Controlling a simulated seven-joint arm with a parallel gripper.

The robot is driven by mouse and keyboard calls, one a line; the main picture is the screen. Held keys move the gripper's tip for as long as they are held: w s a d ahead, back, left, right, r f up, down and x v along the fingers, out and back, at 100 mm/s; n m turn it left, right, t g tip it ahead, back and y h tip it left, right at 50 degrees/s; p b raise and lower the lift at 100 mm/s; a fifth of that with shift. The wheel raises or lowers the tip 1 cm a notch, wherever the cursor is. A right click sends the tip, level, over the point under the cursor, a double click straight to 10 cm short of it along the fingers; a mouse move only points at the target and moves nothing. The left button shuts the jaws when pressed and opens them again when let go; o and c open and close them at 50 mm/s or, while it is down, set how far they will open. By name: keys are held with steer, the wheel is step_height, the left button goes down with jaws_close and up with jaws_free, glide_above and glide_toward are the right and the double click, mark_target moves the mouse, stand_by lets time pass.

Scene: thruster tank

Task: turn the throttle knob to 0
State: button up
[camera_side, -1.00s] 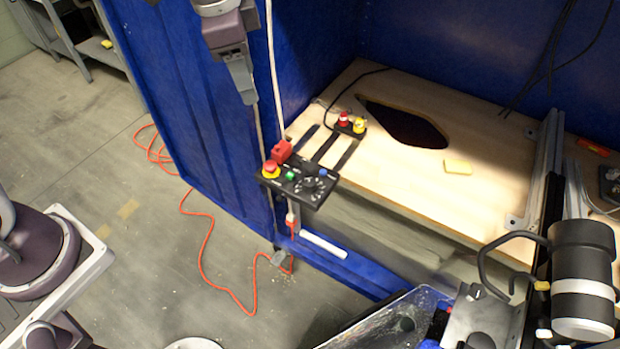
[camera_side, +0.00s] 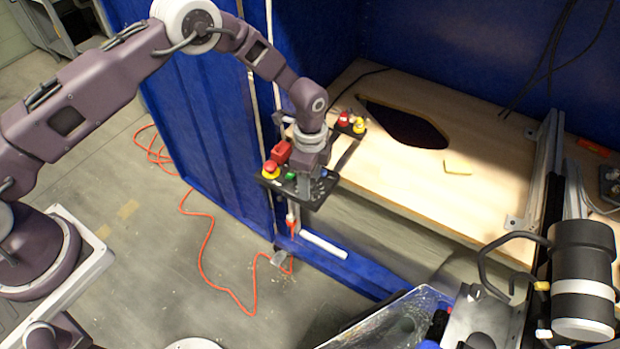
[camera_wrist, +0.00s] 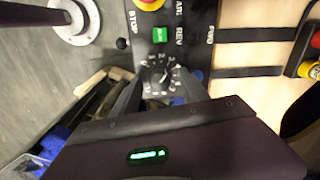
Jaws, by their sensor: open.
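The throttle knob (camera_wrist: 158,77) is a small dark dial ringed by white marks and numbers on the black control panel (camera_wrist: 190,50). Its exact setting is too small to read surely. In the side view my gripper (camera_side: 307,187) points down over the right part of the panel (camera_side: 270,182) and hides most of the dial. In the wrist view my gripper (camera_wrist: 160,92) is open, with its fingers near the two sides of the knob. I cannot tell whether they touch it.
A green button (camera_wrist: 160,34) and a red-on-yellow stop button (camera_side: 271,168) share the panel, beside a red block-shaped part (camera_side: 281,152). A small box (camera_side: 350,126) with red and yellow buttons stands behind on the wooden top (camera_side: 470,205). A blue wall (camera_side: 200,110) is close behind.

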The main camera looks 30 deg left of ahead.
jaws_close()
steer(key=shift+n, duration=0.3)
steer(key=n, duration=0.3)
steer(key=shift+n, duration=0.3)
steer(key=n, duration=0.3)
steer(key=shift+n, duration=0.4)
steer(key=n, duration=0.4)
steer(key=shift+n, duration=2)
